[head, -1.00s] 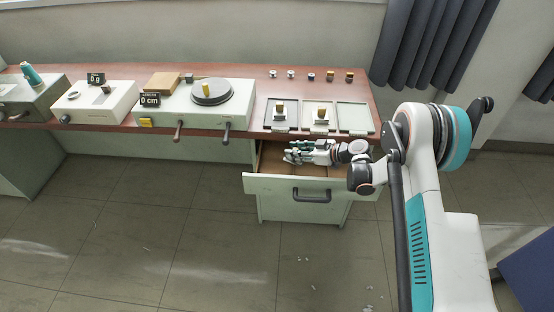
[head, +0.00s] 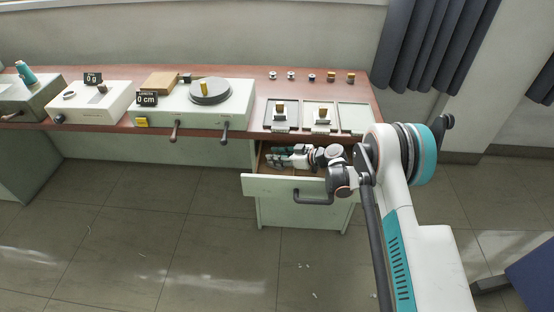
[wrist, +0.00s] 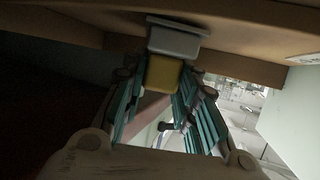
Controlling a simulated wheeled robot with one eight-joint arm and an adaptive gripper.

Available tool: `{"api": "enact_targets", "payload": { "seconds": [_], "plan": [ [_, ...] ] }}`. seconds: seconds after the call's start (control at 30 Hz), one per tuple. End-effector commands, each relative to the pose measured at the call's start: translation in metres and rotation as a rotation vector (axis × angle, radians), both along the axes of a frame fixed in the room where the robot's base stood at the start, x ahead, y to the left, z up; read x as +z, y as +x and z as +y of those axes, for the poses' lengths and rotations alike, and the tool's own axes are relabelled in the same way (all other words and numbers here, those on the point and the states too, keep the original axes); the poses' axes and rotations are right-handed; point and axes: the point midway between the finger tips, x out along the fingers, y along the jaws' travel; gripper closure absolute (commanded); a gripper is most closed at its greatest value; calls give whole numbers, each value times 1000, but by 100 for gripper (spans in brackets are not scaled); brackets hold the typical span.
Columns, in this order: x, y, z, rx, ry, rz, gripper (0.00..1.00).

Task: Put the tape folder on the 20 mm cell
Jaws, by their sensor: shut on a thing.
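My gripper (head: 274,156) is low inside the open drawer (head: 285,187), below the tabletop. In the wrist view my gripper (wrist: 160,76) has its teal-padded fingers shut on a yellow grip with a grey block and flat grey plate beyond it, apparently the tape folder (wrist: 174,42). The head view does not show this piece clearly. Three flat cells lie on the right of the table: a left one (head: 269,124) and a middle one (head: 308,127), each with a pale, brown-topped piece on it, and a bare right one (head: 353,117). I cannot read which is the 20 mm cell.
The tabletop edge overhangs the drawer. Several small spools (head: 311,77) stand in a row behind the cells. A pale device with a round dark turntable (head: 222,96) and two front levers stands left of them. The floor in front is open.

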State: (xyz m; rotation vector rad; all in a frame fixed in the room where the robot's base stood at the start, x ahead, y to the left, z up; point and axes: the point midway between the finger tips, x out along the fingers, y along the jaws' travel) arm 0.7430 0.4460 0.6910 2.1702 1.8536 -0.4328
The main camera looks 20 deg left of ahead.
Motion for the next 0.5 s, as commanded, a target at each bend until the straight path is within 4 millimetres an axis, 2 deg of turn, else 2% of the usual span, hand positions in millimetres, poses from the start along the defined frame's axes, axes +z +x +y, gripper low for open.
{"api": "enact_targets", "payload": {
  "seconds": [0.37,0.4,0.47,0.5],
  "plan": [
    [-3,0,0,0,1,0,99],
    [-3,0,-1,0,1,0,66],
    [-3,0,-1,0,1,0,53],
    [-3,0,0,0,1,0,53]
  ]
}}
